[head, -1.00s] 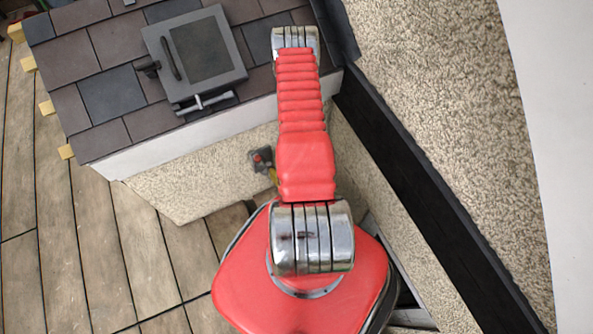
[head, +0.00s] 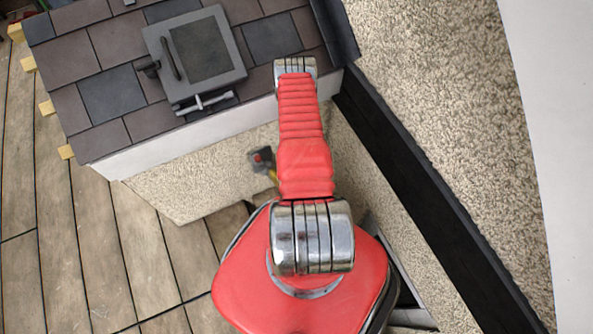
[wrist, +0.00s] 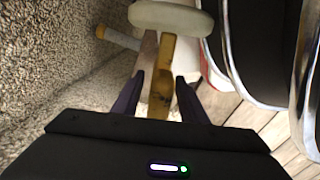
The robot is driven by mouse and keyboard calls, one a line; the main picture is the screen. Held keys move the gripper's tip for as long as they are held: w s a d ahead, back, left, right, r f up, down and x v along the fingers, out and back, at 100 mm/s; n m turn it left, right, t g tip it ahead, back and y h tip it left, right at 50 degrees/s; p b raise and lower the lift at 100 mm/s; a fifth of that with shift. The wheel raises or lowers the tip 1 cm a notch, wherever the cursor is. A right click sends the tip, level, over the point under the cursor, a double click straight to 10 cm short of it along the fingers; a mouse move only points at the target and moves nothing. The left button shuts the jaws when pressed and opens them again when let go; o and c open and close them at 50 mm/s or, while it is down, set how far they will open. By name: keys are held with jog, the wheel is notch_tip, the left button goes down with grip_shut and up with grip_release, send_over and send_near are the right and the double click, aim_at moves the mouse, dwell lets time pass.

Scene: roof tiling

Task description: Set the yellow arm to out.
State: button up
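The yellow arm (wrist: 162,85) is a worn yellow-brown bar that runs down the middle of the wrist view. A pale rounded block (wrist: 170,18) sits across its far end. My gripper (wrist: 160,82) has two dark fingers, one on each side of the bar. They look open, with a small gap beside the bar. In the head view a grey box with a red spot (head: 262,159) is on the pebbled wall, and a small piece of yellow (head: 272,174) shows beside it. My red arm hides my gripper there.
A pebbled wall (wrist: 50,60) is close on the left in the wrist view, with a grey rod with a yellow end (wrist: 118,38) near it. A tiled roof with a grey hatch (head: 195,55) stands above the wall. Wooden decking (head: 80,240) lies clear at left.

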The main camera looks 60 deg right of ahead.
grip_shut()
dwell(0.4)
